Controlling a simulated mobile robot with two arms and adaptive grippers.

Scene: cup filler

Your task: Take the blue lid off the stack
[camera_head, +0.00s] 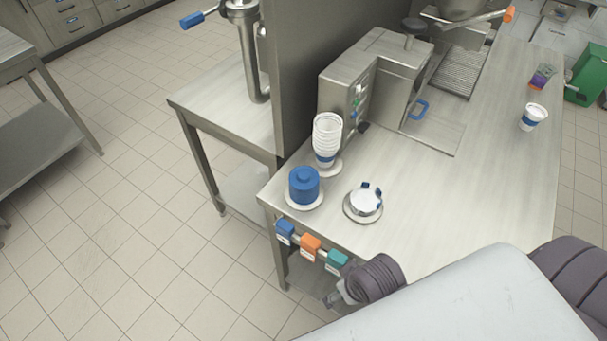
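A short stack of blue lids (304,188) stands upright near the left front corner of the steel counter. A small round blue top shows on it, and single lids are hard to tell apart. It rests on a round white base (317,205). Ribbed dark parts of my own arms show at the bottom centre and at the right edge, apart from the stack.
A stack of white cups (327,133) stands just behind the lids. A round holder (365,203) with blue tabs is to their right. Blue, orange and teal blocks (311,244) line the front edge. A steel machine (383,75) stands behind; a lone cup (533,117) is far right.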

